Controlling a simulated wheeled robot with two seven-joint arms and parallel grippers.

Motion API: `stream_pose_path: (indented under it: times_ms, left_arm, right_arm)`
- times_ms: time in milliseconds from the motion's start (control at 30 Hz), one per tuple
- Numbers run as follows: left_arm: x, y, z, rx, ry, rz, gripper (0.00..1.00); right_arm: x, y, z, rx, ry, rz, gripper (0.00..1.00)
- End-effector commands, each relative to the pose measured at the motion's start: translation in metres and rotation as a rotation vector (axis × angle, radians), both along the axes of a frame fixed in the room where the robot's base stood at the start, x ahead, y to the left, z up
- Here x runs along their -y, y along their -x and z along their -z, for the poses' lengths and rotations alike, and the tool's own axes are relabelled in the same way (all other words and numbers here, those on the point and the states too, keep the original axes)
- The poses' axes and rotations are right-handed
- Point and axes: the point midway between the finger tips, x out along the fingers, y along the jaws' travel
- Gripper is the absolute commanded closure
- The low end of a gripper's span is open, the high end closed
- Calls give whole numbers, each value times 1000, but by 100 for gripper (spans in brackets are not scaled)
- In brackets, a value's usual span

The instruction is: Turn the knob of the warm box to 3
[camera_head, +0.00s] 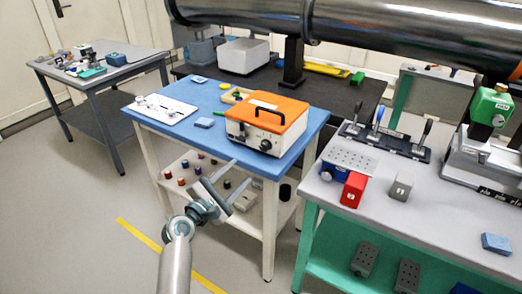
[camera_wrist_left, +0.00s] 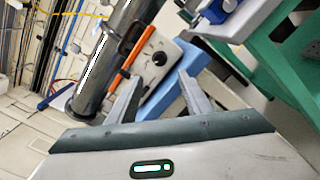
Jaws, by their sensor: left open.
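The warm box (camera_head: 262,126) has an orange lid with a black handle and a white front, and it stands on the blue table (camera_head: 312,123). Its dark round knob (camera_head: 265,145) is on the front face; the setting is too small to read. In the left wrist view the knob (camera_wrist_left: 160,58) shows beyond and between the fingertips. My left gripper (camera_head: 243,173) is open and empty, in front of the table's near edge and apart from the box. In the left wrist view its two fingers (camera_wrist_left: 158,80) are spread. My right gripper is not in view.
A white plate (camera_head: 160,109) and small items lie on the left of the blue table. A grey bench (camera_head: 450,208) on the right carries a red block (camera_head: 353,190) and a row of levers (camera_head: 385,138). A large metal pipe (camera_head: 400,45) crosses above. The floor at left is clear.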

Motion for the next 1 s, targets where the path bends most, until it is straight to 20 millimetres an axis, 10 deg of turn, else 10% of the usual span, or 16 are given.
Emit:
stream_pose_path:
  times_ms: [1000]
  left_arm:
    - [70, -123, 0, 1, -1, -1, 54]
  right_arm:
    - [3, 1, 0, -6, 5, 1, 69]
